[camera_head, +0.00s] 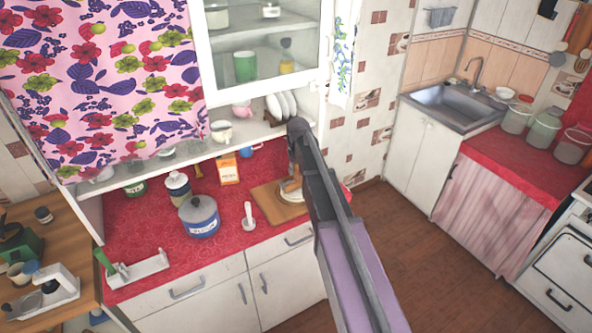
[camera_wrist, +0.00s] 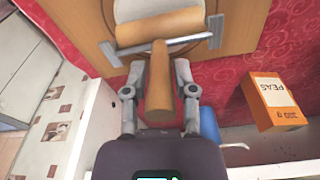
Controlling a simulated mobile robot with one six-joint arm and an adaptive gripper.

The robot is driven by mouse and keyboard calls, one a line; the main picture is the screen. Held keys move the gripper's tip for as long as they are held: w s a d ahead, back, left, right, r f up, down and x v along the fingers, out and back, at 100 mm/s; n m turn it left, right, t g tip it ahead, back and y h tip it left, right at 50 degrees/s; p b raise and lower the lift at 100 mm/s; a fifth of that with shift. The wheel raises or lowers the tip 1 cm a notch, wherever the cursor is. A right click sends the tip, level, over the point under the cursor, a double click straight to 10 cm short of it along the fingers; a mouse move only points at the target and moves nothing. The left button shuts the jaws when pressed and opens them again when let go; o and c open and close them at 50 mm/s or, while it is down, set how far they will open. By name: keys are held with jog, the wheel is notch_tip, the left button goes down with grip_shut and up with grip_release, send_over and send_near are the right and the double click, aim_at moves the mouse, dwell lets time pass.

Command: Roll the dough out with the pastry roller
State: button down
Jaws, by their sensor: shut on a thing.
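The pastry roller (camera_wrist: 158,80) has a wooden handle, a grey frame and a short wooden cylinder. My gripper (camera_wrist: 160,73) is shut on its handle, with one finger on each side. The cylinder lies over the near edge of the pale dough (camera_wrist: 155,9) in the wrist view; whether it touches the dough I cannot tell. The dough lies on a wooden board (camera_wrist: 82,24). In the head view, the board (camera_head: 268,207) is on the red counter, with the dough (camera_head: 291,195) partly hidden by my arm. My gripper (camera_head: 291,184) is low over the board there.
Shelves with cups (camera_head: 220,131) are behind.

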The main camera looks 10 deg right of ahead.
dwell(0.3)
jog(key=shift+s+d+f, duration=0.1)
jog(key=shift+s+d, duration=0.2)
jog(key=shift+s, duration=0.6)
jog(key=shift+s+d+f, duration=0.1)
jog(key=shift+s+d, duration=0.15)
jog(key=shift+s, duration=0.6)
